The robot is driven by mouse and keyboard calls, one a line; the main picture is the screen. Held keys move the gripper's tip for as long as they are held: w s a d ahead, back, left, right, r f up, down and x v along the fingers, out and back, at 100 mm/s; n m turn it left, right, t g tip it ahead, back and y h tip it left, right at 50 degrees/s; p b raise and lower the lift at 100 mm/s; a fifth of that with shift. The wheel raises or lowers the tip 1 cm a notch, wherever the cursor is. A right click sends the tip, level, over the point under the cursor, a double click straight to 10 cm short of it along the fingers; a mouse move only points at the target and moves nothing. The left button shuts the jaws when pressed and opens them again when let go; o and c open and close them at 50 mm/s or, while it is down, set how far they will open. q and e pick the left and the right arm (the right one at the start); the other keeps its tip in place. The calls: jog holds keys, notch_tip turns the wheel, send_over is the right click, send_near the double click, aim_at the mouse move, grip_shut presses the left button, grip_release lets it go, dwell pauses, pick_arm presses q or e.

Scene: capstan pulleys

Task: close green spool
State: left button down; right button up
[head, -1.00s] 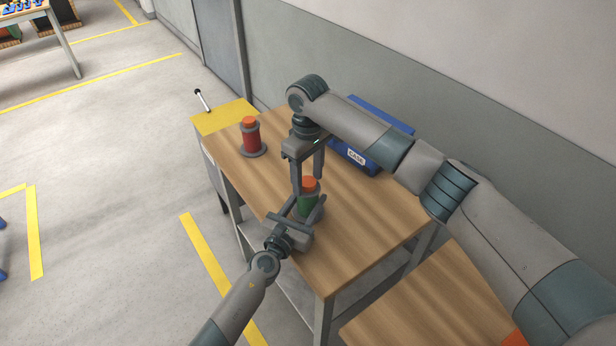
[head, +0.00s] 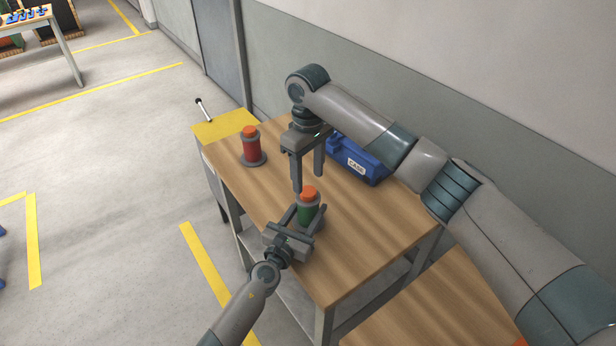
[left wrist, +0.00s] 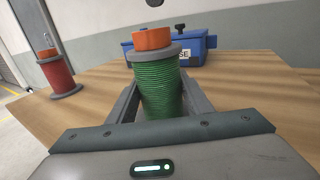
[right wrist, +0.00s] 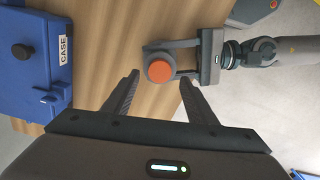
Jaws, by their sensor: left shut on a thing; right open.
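The green spool (head: 306,211) stands upright on the wooden table, with a grey flange and an orange cap (head: 309,193) on top. It also shows in the left wrist view (left wrist: 160,90). My left gripper (head: 304,216) is shut on the spool's green body from the front, one finger on each side. My right gripper (head: 308,180) points down above and slightly behind the spool. It is open and empty. In the right wrist view the orange cap (right wrist: 160,70) lies beyond and between the right fingertips, apart from them. The spool's lower part is partly hidden by the left gripper.
A red spool (head: 251,147) with an orange cap stands at the table's far left. A blue case (head: 357,160) lies at the back, partly behind my right arm. A yellow panel (head: 225,126) adjoins the far end. The right part of the tabletop (head: 375,215) is clear.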

aim_at(308, 191)
jog(key=shift+c, duration=0.6)
jog(key=r+n, duration=0.2)
jog(key=n, duration=0.1)
jog(key=shift+w+a, duration=0.15)
jog(key=r+n, duration=0.1)
jog(key=n, duration=0.2)
jog(key=shift+r, duration=0.2)
jog(key=shift+f, duration=4)
jog(key=c, duration=1)
jog(key=shift+c, duration=0.3)
